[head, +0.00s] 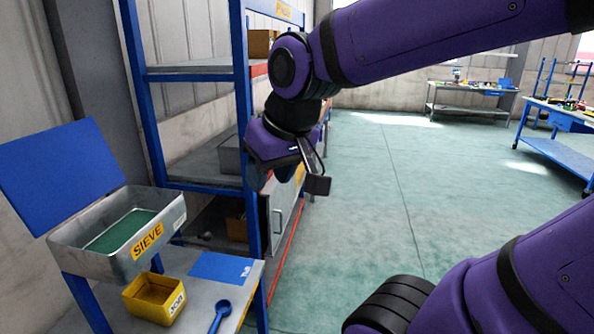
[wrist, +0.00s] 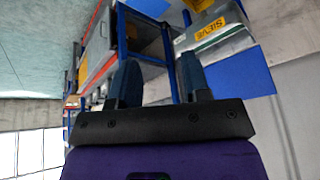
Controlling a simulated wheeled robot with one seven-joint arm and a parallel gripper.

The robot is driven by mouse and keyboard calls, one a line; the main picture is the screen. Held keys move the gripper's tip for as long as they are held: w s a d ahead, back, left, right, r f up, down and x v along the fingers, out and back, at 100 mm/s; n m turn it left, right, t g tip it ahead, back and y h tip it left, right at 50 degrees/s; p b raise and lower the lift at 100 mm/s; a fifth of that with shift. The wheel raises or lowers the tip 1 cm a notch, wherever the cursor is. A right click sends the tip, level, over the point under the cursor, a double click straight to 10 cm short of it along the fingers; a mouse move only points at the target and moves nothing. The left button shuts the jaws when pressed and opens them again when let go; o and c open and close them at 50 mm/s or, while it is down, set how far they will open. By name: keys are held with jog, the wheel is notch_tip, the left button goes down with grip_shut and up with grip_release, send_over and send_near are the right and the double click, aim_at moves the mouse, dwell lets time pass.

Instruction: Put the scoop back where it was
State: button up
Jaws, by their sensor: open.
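A blue scoop (head: 220,316) lies on the grey bench top at the bottom left of the head view, in front of a blue mat (head: 218,266) and to the right of a yellow box (head: 155,299). My gripper (head: 272,180) is open and empty. It hangs in the air in front of the blue-framed shelving, well above the scoop and apart from it. In the wrist view, both fingers of my gripper (wrist: 160,75) stand apart with nothing between them. The scoop cannot be made out in the wrist view.
A metal tray labelled SIEVE (head: 66,236), with a raised blue panel (head: 62,172) behind it, stands beside the yellow box. The tray also shows in the wrist view (wrist: 226,45). The blue-framed shelving (head: 240,110) rises behind the bench. The green floor (head: 380,190) to the right is clear.

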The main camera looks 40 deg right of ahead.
jog(key=shift+n, duration=0.3)
jog(key=s, duration=0.1)
jog(key=s+r, duration=0.1)
jog(key=s, duration=0.1)
jog(key=s+d, duration=0.1)
jog(key=s, duration=0.1)
jog(key=shift+d+r, duration=0.1)
jog(key=shift+r, duration=0.15)
dwell(0.7)
